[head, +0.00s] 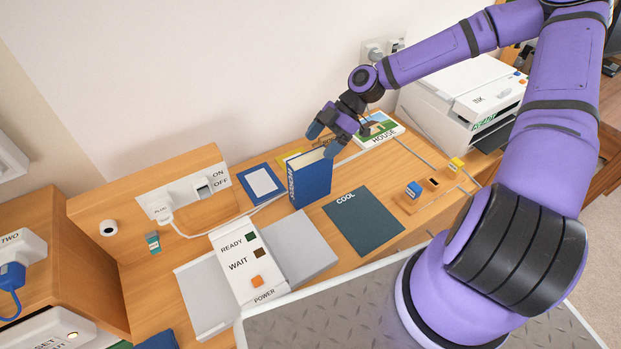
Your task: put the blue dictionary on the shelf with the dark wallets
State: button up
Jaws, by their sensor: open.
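The blue dictionary (312,181) stands upright on the wooden desk, its lettered spine facing left and its white page edges on top. My gripper (324,140) is open and empty, just above and behind the top of the dictionary. Its two fingertips are apart, and the dictionary is not held. I cannot tell from this view whether a fingertip touches the cover. I cannot make out a shelf with dark wallets in this view.
A dark green COOL mat (363,221) lies right of the dictionary. A white READY/WAIT panel (238,262) and grey pads stand left, with a white cable (205,234) behind. A HOUSE picture (378,134) and white printer (462,95) are at the back right.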

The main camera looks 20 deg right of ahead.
aim_at(311, 157)
jog(key=shift+x, duration=2.75)
jog(key=shift+s, duration=0.1)
grip_shut()
